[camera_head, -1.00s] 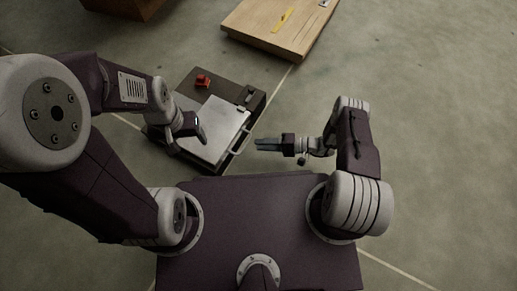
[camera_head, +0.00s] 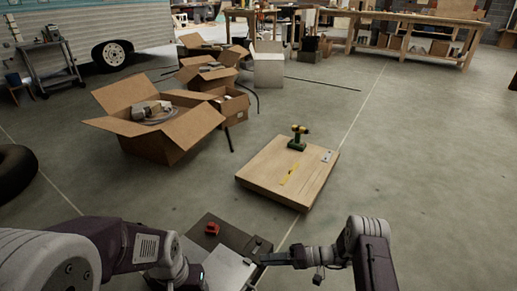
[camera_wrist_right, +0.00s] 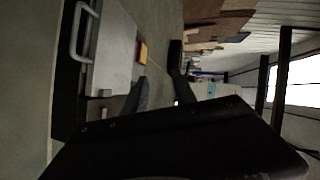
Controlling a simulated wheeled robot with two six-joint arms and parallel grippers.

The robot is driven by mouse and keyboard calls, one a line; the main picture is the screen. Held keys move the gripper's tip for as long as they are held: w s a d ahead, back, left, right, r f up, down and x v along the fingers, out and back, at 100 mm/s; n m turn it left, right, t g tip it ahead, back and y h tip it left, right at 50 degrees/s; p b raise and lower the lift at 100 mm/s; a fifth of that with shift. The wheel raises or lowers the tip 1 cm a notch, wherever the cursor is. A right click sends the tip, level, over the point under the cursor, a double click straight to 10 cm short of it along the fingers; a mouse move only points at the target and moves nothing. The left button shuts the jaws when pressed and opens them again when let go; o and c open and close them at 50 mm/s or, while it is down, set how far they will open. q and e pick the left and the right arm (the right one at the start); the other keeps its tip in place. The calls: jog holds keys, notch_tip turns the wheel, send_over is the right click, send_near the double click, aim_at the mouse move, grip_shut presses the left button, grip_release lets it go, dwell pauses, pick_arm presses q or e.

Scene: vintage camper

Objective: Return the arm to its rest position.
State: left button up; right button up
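My right arm comes in at the lower right of the head view. Its gripper (camera_head: 275,258) points left, empty, above the right side of a low dark case with a pale panel (camera_head: 229,268). In the right wrist view two dark fingers (camera_wrist_right: 160,92) stand apart with nothing between them. My left arm comes in from the lower left. Its gripper (camera_head: 192,278) is at the bottom of the head view beside the pale panel, and its fingers do not show clearly.
A small red object (camera_head: 212,228) sits on the case. A wooden board (camera_head: 262,178) with a drill (camera_head: 298,138) lies ahead on the floor. Open cardboard boxes (camera_head: 160,140) stand ahead left; a tyre (camera_head: 14,172) is at the left edge. The floor to the right is clear.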

jog(key=s+r+n+g+h+p, duration=0.2)
jog(key=s+r+h+p, duration=0.15)
jog(key=r, duration=0.85)
jog(key=s+r+n+g+h+p, duration=0.25)
jog(key=s+r+p, duration=0.2)
jog(key=r, duration=0.85)
jog(key=s+d+m+t+h+p, duration=0.2)
jog(key=s+d+m+t+h, duration=0.15)
jog(key=s+d+h, duration=0.7)
pick_arm(q)
notch_tip(320, 180, up, 51)
jog(key=p, duration=3.8)
jog(key=shift+f, duration=0.2)
pick_arm(e)
jog(key=w+d+r+m, duration=0.1)
jog(key=r, duration=1.8)
jog(key=d+r+m+y, duration=0.1)
jog(key=d+r+m, duration=0.1)
jog(key=r, duration=1.7)
jog(key=shift+w+d+r+t, duration=0.15)
jog(key=shift+w+r+t, duration=0.2)
jog(key=shift+r+t, duration=0.05)
jog(key=shift+y, duration=0.25)
jog(key=shift+c, duration=0.2)
